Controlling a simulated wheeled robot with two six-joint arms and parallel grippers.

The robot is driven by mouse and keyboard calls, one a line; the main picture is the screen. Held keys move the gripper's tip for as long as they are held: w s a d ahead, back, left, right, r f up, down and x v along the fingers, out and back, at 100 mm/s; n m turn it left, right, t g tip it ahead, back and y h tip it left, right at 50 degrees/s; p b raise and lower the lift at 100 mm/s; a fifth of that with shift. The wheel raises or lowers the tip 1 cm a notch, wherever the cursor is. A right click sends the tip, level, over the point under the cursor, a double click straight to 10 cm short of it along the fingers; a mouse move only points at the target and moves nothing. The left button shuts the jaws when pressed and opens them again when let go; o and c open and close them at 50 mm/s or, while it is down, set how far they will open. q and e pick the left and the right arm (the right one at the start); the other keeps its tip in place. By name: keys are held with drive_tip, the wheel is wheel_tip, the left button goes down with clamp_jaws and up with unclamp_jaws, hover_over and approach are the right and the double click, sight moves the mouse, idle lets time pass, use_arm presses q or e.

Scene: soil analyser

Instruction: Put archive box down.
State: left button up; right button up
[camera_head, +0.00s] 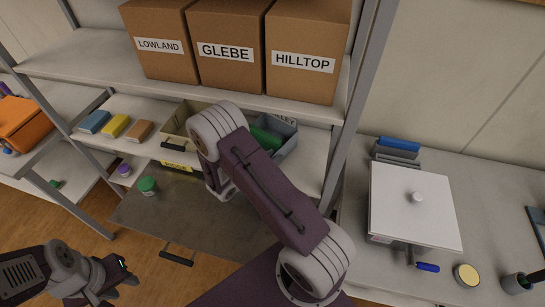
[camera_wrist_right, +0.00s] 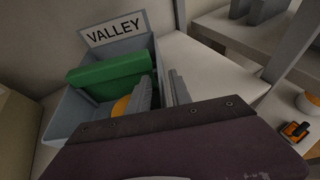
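A green box (camera_wrist_right: 112,76) lies tilted in a grey bin (camera_wrist_right: 66,119) labelled VALLEY on the middle shelf. It also shows in the head view (camera_head: 266,138), partly behind my right arm. My right gripper (camera_wrist_right: 162,92) is at the bin's right side, its two grey fingers apart with nothing seen between them. One finger is close to the green box; I cannot tell if they touch. My right gripper is hidden behind its arm in the head view. My left gripper (camera_head: 124,276) is low at the left, holding nothing visible; its fingers are too small to judge.
Cardboard boxes LOWLAND (camera_head: 161,42), GLEBE (camera_head: 227,48) and HILLTOP (camera_head: 303,53) stand on the upper shelf. A beige bin (camera_head: 178,123) stands left of my right arm. A shelf post (camera_head: 352,110) separates the shelves from the bench with a white lidded device (camera_head: 412,210).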

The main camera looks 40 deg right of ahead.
drive_tip(key=shift+r, duration=0.1)
drive_tip(key=shift+a+r, duration=0.1)
drive_tip(key=shift+r, duration=0.1)
drive_tip(key=v, duration=1.2)
drive_tip(key=s+f+m+g+y, duration=0.2)
drive_tip(key=s+m+g+y, duration=0.45)
drive_tip(key=s+m, duration=0.5)
drive_tip(key=a+r+m+t+y, duration=0.2)
drive_tip(key=a+m+t+y, duration=0.2)
drive_tip(key=m, duration=0.6)
drive_tip(key=a+y, duration=0.2)
drive_tip(key=a, duration=0.1)
drive_tip(key=shift+w+r+y, duration=0.3)
drive_tip(key=shift+r+y, duration=0.05)
drive_tip(key=shift+r, duration=0.05)
drive_tip(key=shift+s, duration=0.1)
